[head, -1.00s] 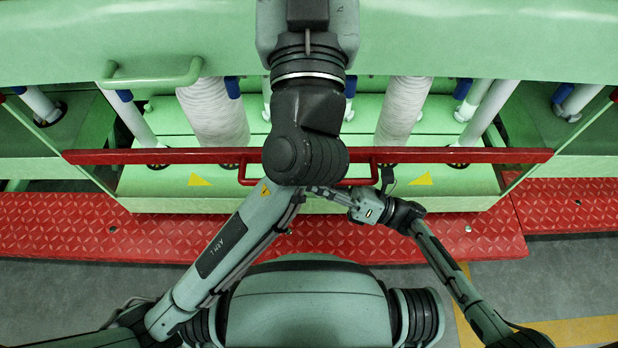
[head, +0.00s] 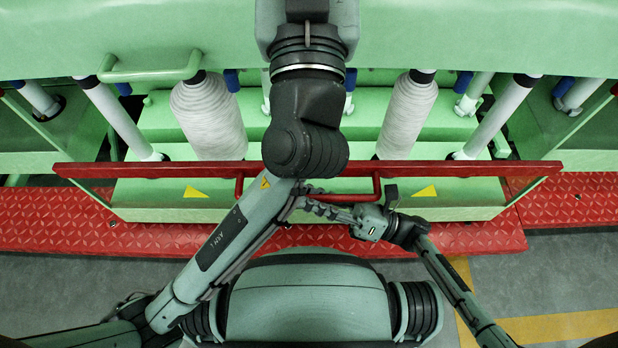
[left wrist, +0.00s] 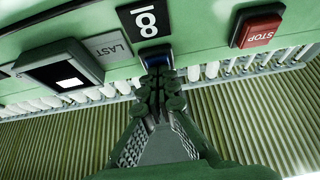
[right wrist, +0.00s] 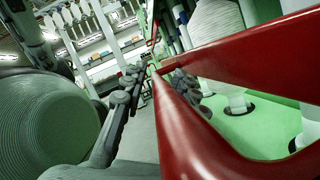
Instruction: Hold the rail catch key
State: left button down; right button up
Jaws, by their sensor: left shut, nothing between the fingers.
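In the left wrist view my left gripper (left wrist: 158,86) is shut and empty. My left arm hides this gripper in the head view. The red rail (head: 455,176) runs across the green machine, with a red handle (head: 345,198) on its near side. My right gripper (right wrist: 154,78) has its fingers at this handle. The red bar hides part of them, so its grip is unclear.
A red STOP button (left wrist: 256,31) sits right of the blue key, and a dark display (left wrist: 67,74) sits left. White bobbins (head: 208,115) stand behind the rail. A red tread plate (head: 60,222) lies in front of the machine on the grey floor.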

jog(key=v, duration=1.2)
jog(key=shift+f, duration=0.1)
jog(key=shift+c, duration=0.5)
